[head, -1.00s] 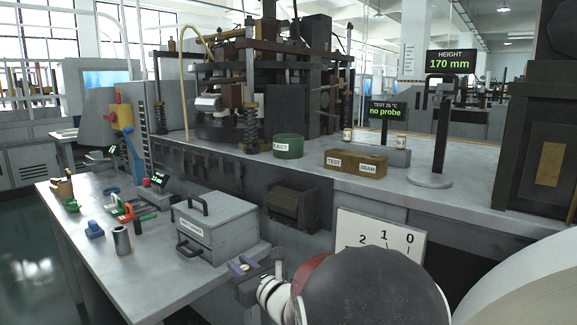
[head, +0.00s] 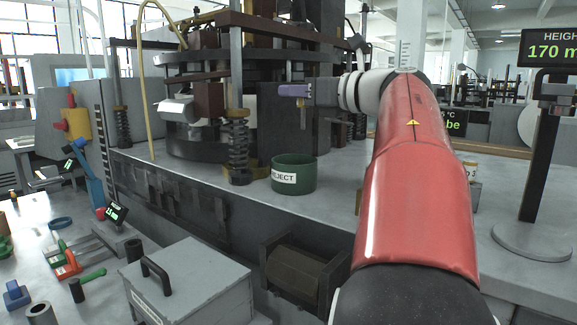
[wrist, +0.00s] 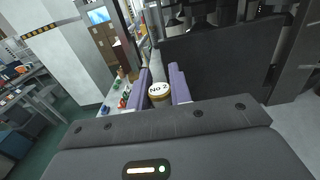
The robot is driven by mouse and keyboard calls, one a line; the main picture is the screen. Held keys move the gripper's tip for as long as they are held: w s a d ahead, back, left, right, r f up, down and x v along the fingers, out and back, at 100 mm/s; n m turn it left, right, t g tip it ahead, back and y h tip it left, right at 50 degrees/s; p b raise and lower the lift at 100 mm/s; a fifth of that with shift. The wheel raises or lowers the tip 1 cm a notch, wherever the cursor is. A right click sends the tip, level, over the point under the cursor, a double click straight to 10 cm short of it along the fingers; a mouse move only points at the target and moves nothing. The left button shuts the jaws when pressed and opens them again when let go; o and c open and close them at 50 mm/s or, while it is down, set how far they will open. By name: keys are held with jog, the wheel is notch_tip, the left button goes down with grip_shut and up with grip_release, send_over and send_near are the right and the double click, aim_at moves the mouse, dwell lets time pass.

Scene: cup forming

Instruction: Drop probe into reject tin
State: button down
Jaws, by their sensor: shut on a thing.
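The reject tin (head: 294,176) is a dark green round tin with a white REJECT label. It stands upright on the grey bench, its open top facing up. My gripper (head: 291,90), with purple fingers, is raised above the level of the tin and appears roughly over it in the head view. It is shut on the probe, a small piece with a round NO 2 top (wrist: 159,91) seen between the fingers in the wrist view. In the head view a narrow brownish part of the probe (head: 303,117) hangs below the fingers. The depth offset from the tin is unclear.
A large press with a coil spring (head: 238,150) stands behind and left of the tin. A height stand (head: 532,175) is at right. A grey handled box (head: 185,282) and small tools lie on the lower table. Bench around the tin's front is clear.

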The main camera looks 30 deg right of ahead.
jog(key=shift+w+d+f+b, duration=0.1)
jog(key=shift+f+b, duration=0.85)
jog(key=shift+f, duration=1.75)
jog(key=c, duration=1.2)
grip_release()
jog(key=b+v, duration=0.1)
jog(key=v, duration=0.6)
jog(key=shift+s+d, duration=0.15)
jog(key=shift+s, duration=0.25)
